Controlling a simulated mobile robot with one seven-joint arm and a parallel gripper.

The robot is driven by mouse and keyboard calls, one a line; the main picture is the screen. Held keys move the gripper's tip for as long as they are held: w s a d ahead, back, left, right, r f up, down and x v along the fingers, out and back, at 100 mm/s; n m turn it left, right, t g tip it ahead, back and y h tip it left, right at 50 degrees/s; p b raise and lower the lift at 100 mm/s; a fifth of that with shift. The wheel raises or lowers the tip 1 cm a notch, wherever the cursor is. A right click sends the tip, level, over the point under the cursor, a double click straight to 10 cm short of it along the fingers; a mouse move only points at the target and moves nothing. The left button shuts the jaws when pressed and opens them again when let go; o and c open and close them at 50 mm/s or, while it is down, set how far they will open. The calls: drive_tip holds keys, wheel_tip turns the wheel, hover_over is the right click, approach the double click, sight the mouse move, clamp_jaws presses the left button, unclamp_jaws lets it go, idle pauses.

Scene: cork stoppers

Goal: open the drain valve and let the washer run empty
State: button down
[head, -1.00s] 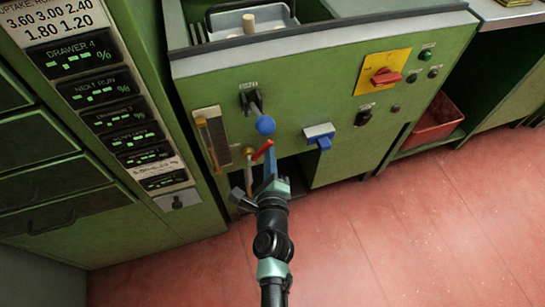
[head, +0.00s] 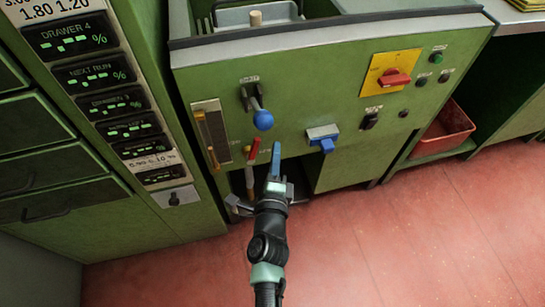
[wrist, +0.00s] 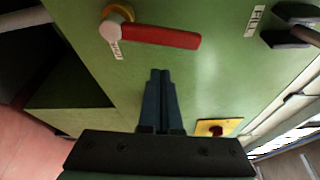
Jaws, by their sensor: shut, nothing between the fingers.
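The drain valve's red lever (head: 255,149) is low on the washer's green front panel (head: 300,90). It points steeply upward there, and its pipe (head: 249,180) runs down below. In the wrist view the red lever (wrist: 165,37) extends right from its pale hub, beside a small label. My gripper (head: 276,150) is shut and empty, its blue fingers just right of the lever in the head view. In the wrist view my gripper (wrist: 160,75) points at bare panel below the lever, with a visible gap. I cannot make out any water flow.
A blue-knobbed valve (head: 263,119) sticks out above the lever. A blue handle (head: 326,143) juts out to the right. A sight tube (head: 211,135) is at the left. A yellow plate with a red switch (head: 395,78) is upper right. A red bin (head: 446,131) stands on a low shelf.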

drive_tip(key=s+p, duration=0.1)
drive_tip(key=s, duration=0.9)
drive_tip(key=shift+d+r, duration=0.25)
drive_tip(key=shift+r, duration=0.1)
drive_tip(key=shift+w, duration=0.1)
